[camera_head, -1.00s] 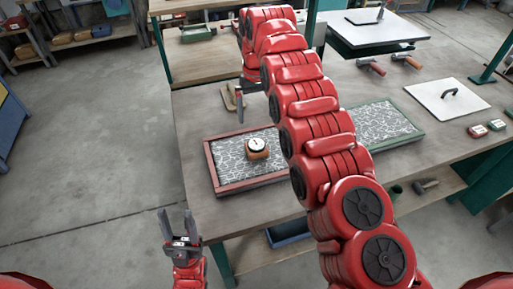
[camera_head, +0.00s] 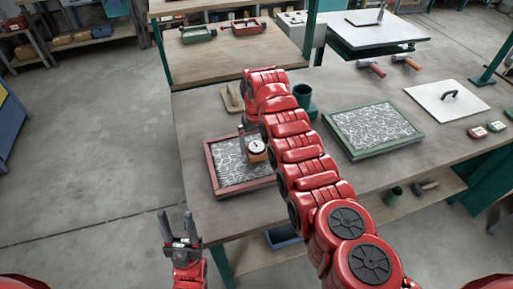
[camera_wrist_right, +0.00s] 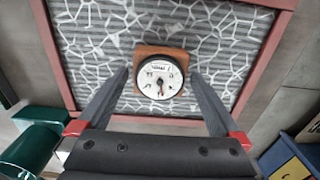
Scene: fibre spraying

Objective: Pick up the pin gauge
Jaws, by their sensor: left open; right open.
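The pin gauge (camera_head: 256,149) is a small orange-brown block with a round white dial. It sits on the grey patterned panel in the red-framed tray (camera_head: 212,170). In the right wrist view the gauge (camera_wrist_right: 159,75) lies between the two fingertips of my open right gripper (camera_wrist_right: 160,85), with a gap on each side. In the head view my right gripper (camera_head: 243,140) is close beside the gauge and partly hidden by my arm. My left gripper (camera_head: 178,226) is open and empty, off the near left of the table.
A green-framed tray (camera_head: 347,148) with a similar panel lies to the right. A green cylinder (camera_head: 303,97) stands behind my right arm, and a trowel-like tool (camera_head: 233,98) lies at the back left. A white board with a handle (camera_head: 447,101) is further right.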

